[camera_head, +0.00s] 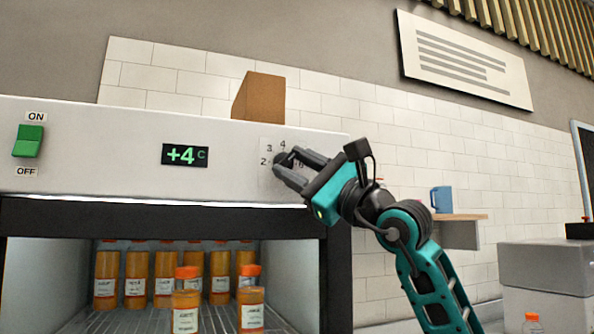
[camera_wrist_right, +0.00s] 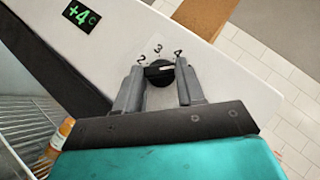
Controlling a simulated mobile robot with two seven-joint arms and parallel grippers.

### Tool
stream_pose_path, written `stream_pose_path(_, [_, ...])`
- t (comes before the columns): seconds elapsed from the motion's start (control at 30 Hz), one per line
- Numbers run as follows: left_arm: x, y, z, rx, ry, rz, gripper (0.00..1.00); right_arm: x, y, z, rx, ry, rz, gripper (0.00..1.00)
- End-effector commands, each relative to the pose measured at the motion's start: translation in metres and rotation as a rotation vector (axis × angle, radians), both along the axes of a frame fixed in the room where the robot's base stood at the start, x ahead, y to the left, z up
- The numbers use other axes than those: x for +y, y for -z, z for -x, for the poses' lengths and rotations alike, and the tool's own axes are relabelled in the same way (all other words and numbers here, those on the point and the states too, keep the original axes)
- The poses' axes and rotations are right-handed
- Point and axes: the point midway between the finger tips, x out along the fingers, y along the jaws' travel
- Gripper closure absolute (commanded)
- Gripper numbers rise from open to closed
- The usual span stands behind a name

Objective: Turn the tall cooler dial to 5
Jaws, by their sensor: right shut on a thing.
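The tall cooler's dial is a black round knob (camera_wrist_right: 158,73) on the white front panel (camera_head: 90,150). My right gripper (camera_head: 286,160) is at the dial, and in the right wrist view (camera_wrist_right: 159,68) its two grey fingers are shut on the knob from both sides. The digits 2, 3 and 4 show around the knob there. A white mark on the knob points to the right, just below the 4. The 5 is hidden in both views. The green display (camera_head: 185,156) reads +4 C. My left gripper is not in view.
A green ON/OFF switch (camera_head: 28,140) is at the panel's left. Orange bottles (camera_head: 186,310) stand on the rack inside the open cooler below. A brown box (camera_head: 258,97) is on top. A blue mug (camera_head: 441,199) stands on a shelf at right.

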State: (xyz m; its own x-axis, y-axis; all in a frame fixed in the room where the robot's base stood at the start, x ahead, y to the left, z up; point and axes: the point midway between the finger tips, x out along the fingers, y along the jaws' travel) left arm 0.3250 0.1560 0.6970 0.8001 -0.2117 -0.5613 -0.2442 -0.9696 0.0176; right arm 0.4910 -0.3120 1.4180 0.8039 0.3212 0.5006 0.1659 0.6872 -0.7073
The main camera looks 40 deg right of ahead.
Motion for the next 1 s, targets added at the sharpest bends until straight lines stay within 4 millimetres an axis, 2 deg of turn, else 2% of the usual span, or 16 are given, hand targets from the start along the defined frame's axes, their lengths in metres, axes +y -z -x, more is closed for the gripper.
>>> stream_pose_path(0.3, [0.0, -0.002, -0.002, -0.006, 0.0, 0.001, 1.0, 0.0, 0.0, 0.0, 0.003, 0.0, -0.001, 0.92])
stream_pose_path(0.33, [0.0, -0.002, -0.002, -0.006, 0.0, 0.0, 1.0, 0.0, 0.0, 0.0, 0.003, 0.0, -0.001, 0.6])
stream_pose_path(0.57, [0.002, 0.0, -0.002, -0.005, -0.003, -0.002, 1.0, 0.0, 0.0, 0.0, 0.002, 0.0, 0.0, 0.38])
stream_pose_path(0.87, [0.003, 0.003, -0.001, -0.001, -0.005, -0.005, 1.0, -0.001, 0.002, 0.001, 0.001, 0.001, 0.0, 0.36])
stream_pose_path(1.0, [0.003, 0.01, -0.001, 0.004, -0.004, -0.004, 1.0, -0.006, 0.011, 0.013, 0.001, 0.003, 0.001, 0.36])
